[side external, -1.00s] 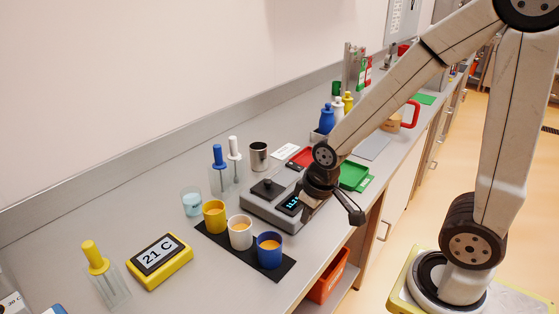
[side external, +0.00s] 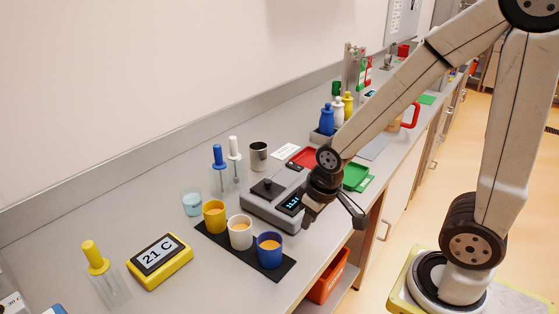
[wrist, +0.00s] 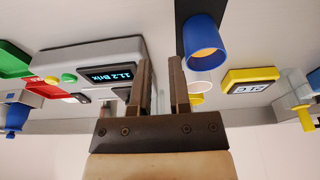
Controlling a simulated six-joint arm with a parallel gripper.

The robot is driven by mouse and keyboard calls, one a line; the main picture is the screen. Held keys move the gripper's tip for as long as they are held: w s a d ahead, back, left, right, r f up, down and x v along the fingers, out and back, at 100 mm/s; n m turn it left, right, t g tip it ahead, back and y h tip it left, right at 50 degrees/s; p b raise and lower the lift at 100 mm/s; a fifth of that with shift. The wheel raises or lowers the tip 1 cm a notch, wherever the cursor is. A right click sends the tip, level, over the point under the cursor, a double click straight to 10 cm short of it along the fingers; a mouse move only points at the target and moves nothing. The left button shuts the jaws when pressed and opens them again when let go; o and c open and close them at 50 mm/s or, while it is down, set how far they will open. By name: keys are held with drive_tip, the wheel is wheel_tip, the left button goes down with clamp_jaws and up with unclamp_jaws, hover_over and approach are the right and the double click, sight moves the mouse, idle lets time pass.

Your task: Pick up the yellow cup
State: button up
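The yellow cup (side external: 214,216) stands upright at the back left end of a black mat (side external: 278,270), with orange contents. The white cup (side external: 240,233) and the blue cup (side external: 270,251) stand beside it in a row. My gripper (side external: 333,214) is open and empty, in front of the grey meter and right of the cups, apart from them. In the wrist view my open fingers (wrist: 162,80) have the blue cup (wrist: 203,45) just to their right.
The grey meter (side external: 262,207) is behind my gripper. A clear beaker (side external: 192,201) stands close behind the yellow cup. A yellow thermometer (side external: 160,262) reading 21 C lies to the left. A green tray (side external: 355,177) is behind my gripper. Bare bench lies left of the mat.

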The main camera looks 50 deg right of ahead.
drive_tip(key=o, duration=0.9)
drive_tip(key=shift+r, duration=0.15)
wheel_tip(320, 180, up, 5)
drive_tip(key=n+t+h, duration=0.2)
drive_tip(key=n+h, duration=1)
drive_tip(key=n, duration=1)
hover_over(215, 218)
drive_tip(key=a, duration=0.4)
drive_tip(key=shift+n+t+h, duration=0.3)
drive_tip(key=shift+t, duration=0.1)
wheel_tip(215, 218, down, 9)
drive_tip(key=shift+d+f, duration=0.1)
drive_tip(key=shift+d, duration=0.1)
